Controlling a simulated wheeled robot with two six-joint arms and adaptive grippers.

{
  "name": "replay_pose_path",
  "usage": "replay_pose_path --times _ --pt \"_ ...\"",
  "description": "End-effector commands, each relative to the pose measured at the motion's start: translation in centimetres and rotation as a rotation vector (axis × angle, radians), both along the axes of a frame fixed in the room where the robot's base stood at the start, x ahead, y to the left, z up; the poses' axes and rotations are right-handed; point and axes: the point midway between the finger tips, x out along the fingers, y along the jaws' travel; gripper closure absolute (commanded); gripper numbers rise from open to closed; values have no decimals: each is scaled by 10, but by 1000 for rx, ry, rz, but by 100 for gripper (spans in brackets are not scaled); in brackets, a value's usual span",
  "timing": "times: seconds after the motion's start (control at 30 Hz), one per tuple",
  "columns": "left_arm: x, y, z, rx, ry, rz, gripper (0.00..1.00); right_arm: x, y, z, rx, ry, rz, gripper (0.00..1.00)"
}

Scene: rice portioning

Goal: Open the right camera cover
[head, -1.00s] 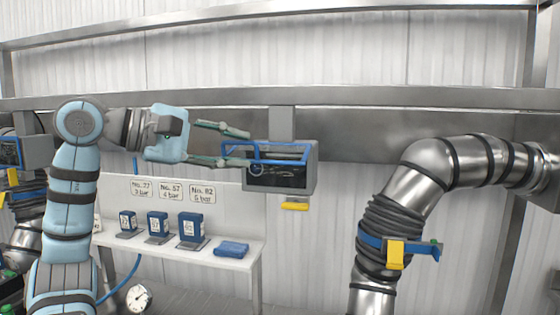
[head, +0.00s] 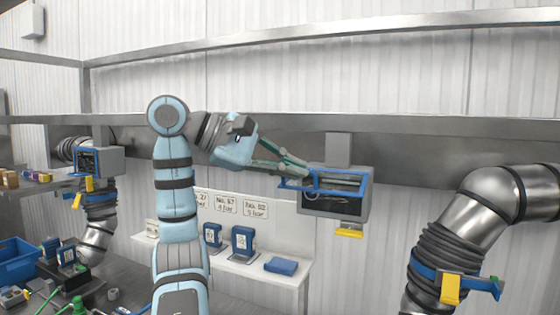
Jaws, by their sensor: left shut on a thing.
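The right camera box (head: 356,207) is a grey housing hanging from the steel beam, with a dark window. Its cover is a blue frame (head: 366,192) at the front, which looks tilted out from the box at its left and top; the exact angle is hard to tell. A yellow tab (head: 348,231) sits under the box. My left gripper (head: 300,173) reaches in from the left, its green-grey fingers close together and shut on the upper left part of the blue frame. The fingertips partly overlap the frame. My right gripper is not in view.
Another camera box (head: 108,160) with a blue frame hangs at the left. A steel pipe (head: 490,205) with a blue clamp stands at the right. Below, a white shelf (head: 275,277) holds several blue containers. The wall between box and pipe is clear.

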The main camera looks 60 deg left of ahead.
Motion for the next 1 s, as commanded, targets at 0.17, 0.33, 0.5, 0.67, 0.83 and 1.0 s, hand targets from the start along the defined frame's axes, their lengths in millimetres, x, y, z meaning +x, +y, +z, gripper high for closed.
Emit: replay_pose_path --times 0.17,0.33,0.5,0.67,0.83,1.0 --pt "3 2 -1 -3 1 8 100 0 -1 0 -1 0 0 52" --pt "4 2 -1 -3 1 8 100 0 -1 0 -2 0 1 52" --pt "5 2 -1 -3 2 8 100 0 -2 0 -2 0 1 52" --pt "6 2 -1 -3 2 8 100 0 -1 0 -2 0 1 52" --pt "7 2 -1 -3 3 7 100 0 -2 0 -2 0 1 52" --pt "4 2 -1 -2 2 7 73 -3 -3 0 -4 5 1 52"
